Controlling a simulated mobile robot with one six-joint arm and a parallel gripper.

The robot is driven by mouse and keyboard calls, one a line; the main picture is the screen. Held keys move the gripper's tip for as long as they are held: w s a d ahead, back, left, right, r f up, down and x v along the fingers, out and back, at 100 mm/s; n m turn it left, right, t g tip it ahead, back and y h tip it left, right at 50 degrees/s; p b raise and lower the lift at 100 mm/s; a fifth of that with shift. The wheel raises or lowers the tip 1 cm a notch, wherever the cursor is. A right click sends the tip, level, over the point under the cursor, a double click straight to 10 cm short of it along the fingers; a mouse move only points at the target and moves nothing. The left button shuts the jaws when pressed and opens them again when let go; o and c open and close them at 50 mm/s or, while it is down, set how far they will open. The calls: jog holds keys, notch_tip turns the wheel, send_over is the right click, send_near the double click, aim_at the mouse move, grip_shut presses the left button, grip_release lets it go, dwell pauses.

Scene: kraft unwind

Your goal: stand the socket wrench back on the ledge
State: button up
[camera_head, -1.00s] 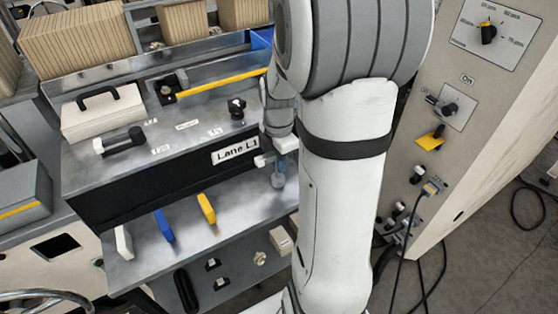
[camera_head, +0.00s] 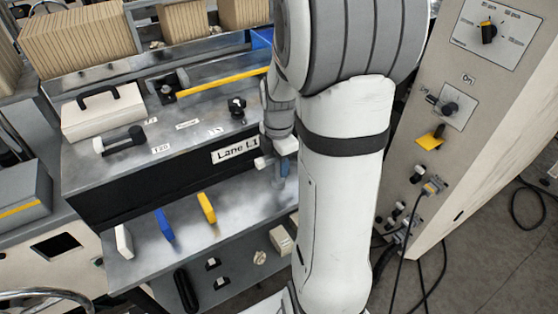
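My gripper (camera_head: 272,163) is beside the right end of the black "Lane L1" front panel, above the right part of the metal ledge (camera_head: 240,212). My own arm hides much of it. A small blue-grey piece (camera_head: 283,168) shows at the gripper, partly behind my arm. I cannot tell whether it is the socket wrench or part of the gripper, nor whether the fingers are open or shut. I cannot make out the socket wrench for certain anywhere else. A white block (camera_head: 123,241), a blue block (camera_head: 164,225) and a yellow block (camera_head: 206,208) stand on the ledge.
Above the ledge is the metal box (camera_head: 190,130) with levers, a knob (camera_head: 237,107) and a yellow bar (camera_head: 222,82). A lower shelf (camera_head: 230,285) holds small parts. A control cabinet (camera_head: 455,130) stands right. The ledge between the yellow block and my gripper looks clear.

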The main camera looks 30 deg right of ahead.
notch_tip(320, 180, up, 12)
jog(key=shift+s+a+r+m, duration=0.15)
jog(key=shift+a+m, duration=0.15)
jog(key=s+a+f+m+t, duration=0.1)
jog(key=s+a+m+t, duration=0.2)
jog(key=s+a+m, duration=0.8)
jog(key=s+m, duration=0.1)
jog(key=m, duration=0.5)
jog(key=shift+a+f+m, duration=0.15)
jog(key=shift+a+m, duration=0.05)
jog(key=shift+m, duration=0.2)
